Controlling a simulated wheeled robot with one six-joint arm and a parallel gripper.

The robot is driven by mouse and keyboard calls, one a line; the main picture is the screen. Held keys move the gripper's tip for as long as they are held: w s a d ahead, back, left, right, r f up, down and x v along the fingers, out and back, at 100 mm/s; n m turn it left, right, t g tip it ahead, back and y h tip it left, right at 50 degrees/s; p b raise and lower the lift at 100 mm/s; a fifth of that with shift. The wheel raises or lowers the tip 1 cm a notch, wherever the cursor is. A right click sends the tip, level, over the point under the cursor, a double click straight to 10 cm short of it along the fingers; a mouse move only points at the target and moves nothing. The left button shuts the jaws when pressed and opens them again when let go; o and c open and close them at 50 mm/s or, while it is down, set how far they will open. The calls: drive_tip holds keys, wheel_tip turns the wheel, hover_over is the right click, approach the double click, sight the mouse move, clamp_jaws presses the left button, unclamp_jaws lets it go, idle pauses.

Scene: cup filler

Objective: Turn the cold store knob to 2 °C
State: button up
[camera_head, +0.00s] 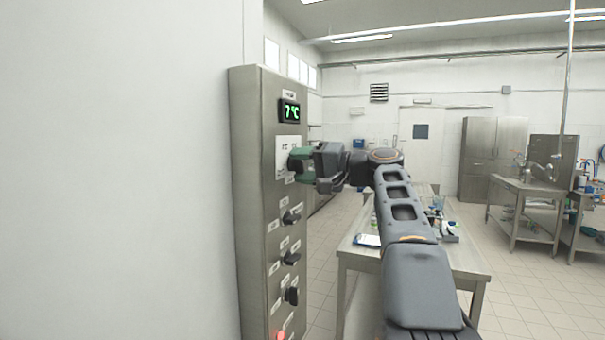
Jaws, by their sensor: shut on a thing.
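A tall steel control cabinet (250,200) stands at the left, against a white wall. Its green display (289,111) near the top reads 7 °C. Below the display is a white label plate (283,150) with the top knob (293,165) on it. My gripper (299,164) reaches in from the right and is shut on this knob. The fingers hide most of the knob, so its pointer angle cannot be read.
Several more black knobs, one of them here (291,217), run down the panel below my gripper, with a red light (280,335) at the bottom. A steel table (375,252) with small items stands behind my arm.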

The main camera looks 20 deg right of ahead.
drive_tip(key=n, duration=0.1)
drive_tip(key=n+b, duration=0.1)
drive_tip(key=n, duration=0.1)
drive_tip(key=shift+f+n, duration=0.2)
drive_tip(key=shift+n, duration=0.1)
drive_tip(key=n+b, duration=0.1)
drive_tip(key=n, duration=0.2)
drive_tip(key=shift+d+n+b, duration=0.1)
drive_tip(key=shift+n+b, duration=0.2)
drive_tip(key=shift+b, duration=0.1)
drive_tip(key=n+b, duration=0.1)
drive_tip(key=n, duration=0.4)
drive_tip(key=shift+w+d+n, duration=0.1)
drive_tip(key=shift+w+n, duration=0.05)
drive_tip(key=shift+n, duration=0.55)
drive_tip(key=o, duration=0.9)
drive_tip(key=shift+o, duration=0.2)
drive_tip(key=b+v, duration=0.1)
drive_tip(key=v, duration=1.2)
drive_tip(key=shift+s+d, duration=0.25)
drive_tip(key=shift+s, duration=0.1)
